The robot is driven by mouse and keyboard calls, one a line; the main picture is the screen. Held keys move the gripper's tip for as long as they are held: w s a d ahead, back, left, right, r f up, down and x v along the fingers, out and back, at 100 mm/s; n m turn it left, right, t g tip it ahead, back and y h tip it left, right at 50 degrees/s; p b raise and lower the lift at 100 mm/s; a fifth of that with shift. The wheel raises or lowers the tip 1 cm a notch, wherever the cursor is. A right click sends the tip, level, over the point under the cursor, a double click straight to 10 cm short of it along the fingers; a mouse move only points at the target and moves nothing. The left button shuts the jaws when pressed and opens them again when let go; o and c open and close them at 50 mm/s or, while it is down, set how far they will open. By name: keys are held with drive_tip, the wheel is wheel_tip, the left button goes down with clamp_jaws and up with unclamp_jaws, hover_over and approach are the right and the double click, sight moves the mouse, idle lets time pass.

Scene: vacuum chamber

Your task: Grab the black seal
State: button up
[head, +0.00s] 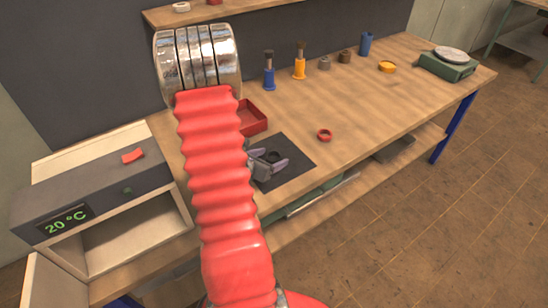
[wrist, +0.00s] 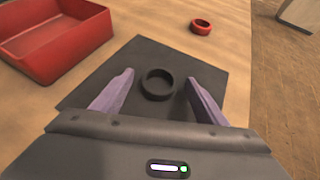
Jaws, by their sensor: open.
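The black seal (wrist: 145,85) is a small dark ring lying flat on a dark square mat (wrist: 212,82) on the wooden bench. In the head view the seal (head: 274,155) shows small and dark on the mat (head: 299,160). My gripper (wrist: 153,92) is open in the wrist view. Its two purple-grey fingers stand to the left and right of the seal, apart from it. In the head view my gripper (head: 272,161) is low over the mat, partly hidden behind my red arm.
A red ring (wrist: 201,27) lies on bare wood beyond the mat. A red open tray (wrist: 62,48) is left of the mat. An oven-like box reading 20 °C (head: 70,219) stands at the left. Several bottles and a scale (head: 447,65) stand farther back.

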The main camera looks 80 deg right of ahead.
drive_tip(key=shift+c, duration=0.5)
drive_tip(key=c, duration=1)
drive_tip(key=shift+c, duration=0.2)
drive_tip(key=shift+r, duration=0.15)
wheel_tip(320, 180, up, 10)
idle(0.8)
